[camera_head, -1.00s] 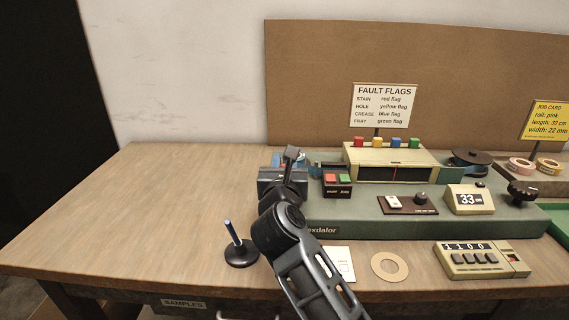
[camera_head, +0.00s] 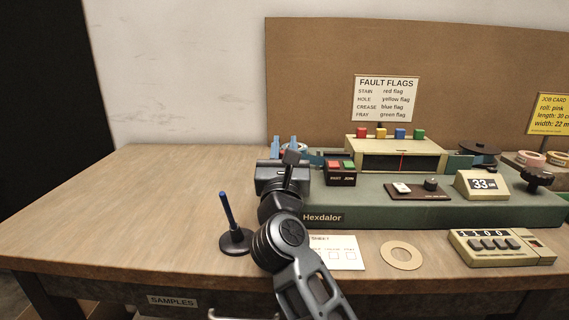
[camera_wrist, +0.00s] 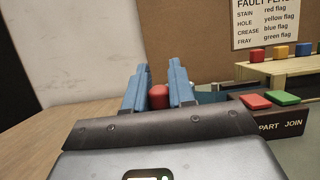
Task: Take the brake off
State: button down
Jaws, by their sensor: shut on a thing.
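My gripper (camera_head: 288,149) is at the left end of the green Hexdalor machine (camera_head: 400,208). Its two blue fingers also show in the wrist view (camera_wrist: 158,82). They are shut on a red knob (camera_wrist: 158,98), which looks like the brake's handle. The knob stands upright between the fingers. The rest of the brake is hidden behind the gripper body, so I cannot tell its position. In the head view my wrist hides most of the machine's left end.
The PART/JOIN box (camera_head: 341,174) with red and green buttons is just right of my gripper. The table's left side is clear.

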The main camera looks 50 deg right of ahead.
jog(key=shift+a+r, duration=0.1)
jog(key=shift+r, duration=0.2)
jog(key=c, duration=1)
grip_release()
jog(key=shift+f, duration=0.1)
jog(key=shift+b+v, duration=0.4)
jog(key=shift+v, duration=3.5)
jog(key=shift+f, duration=0.15)
